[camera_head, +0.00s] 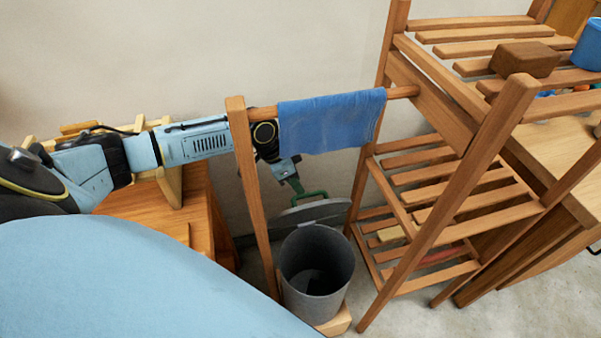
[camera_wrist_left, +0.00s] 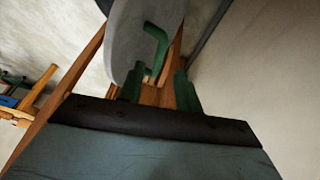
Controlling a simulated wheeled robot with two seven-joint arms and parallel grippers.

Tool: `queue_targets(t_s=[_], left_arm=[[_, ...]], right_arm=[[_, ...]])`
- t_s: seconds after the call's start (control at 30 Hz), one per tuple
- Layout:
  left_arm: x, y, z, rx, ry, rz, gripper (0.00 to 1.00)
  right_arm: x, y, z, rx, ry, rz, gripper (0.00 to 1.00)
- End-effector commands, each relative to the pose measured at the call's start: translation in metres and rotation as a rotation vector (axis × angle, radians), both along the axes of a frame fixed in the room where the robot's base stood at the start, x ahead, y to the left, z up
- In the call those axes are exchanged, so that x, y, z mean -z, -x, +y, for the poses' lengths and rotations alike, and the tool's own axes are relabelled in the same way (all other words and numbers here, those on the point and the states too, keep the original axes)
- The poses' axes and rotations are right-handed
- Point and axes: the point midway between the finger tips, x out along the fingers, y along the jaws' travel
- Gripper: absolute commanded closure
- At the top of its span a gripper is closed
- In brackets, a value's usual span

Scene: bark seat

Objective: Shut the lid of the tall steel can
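A green bent handle (camera_head: 308,196) sticks out of the lid and also shows in the wrist view (camera_wrist_left: 158,45). My left gripper (camera_head: 296,187) is beside the handle. In the wrist view its two green fingers (camera_wrist_left: 158,86) are apart, with the handle just ahead of them; contact cannot be told. My right gripper is out of view.
A wooden bar carries a blue towel (camera_head: 331,121) above the can, with a wooden post (camera_head: 252,190) left of it. A slatted wooden rack (camera_head: 440,180) stands to the right. A wooden cabinet (camera_head: 150,212) stands to the left. A wall is behind.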

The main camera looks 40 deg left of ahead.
Motion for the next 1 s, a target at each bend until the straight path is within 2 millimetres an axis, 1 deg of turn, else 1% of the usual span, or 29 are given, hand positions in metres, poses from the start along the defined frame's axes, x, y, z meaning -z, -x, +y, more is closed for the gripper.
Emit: queue_targets(t_s=[0.03,0.2,0.3,0.4,0.57,0.8,0.87,1.0], left_arm=[[-0.014,0.004,0.005,0.001,-0.003,-0.001,0.66],[-0.048,0.013,0.017,0.0,-0.003,0.0,0.66],[-0.064,0.017,0.021,0.001,-0.001,0.001,0.66],[-0.075,0.02,0.025,0.0,-0.001,0.0,0.66],[-0.083,0.022,0.028,0.001,0.0,0.002,0.66],[-0.083,0.022,0.028,0.0,0.001,0.002,0.66],[-0.083,0.022,0.028,0.0,0.001,0.002,0.72],[-0.078,0.014,0.033,0.001,0.004,0.017,0.91]], right_arm=[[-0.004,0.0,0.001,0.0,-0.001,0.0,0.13],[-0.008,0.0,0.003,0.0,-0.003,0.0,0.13],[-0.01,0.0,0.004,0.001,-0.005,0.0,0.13],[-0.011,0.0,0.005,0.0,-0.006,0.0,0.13],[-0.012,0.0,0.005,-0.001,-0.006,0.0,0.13],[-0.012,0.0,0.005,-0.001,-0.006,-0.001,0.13],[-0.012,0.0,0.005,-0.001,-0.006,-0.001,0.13],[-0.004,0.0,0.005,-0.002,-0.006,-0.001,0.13]])
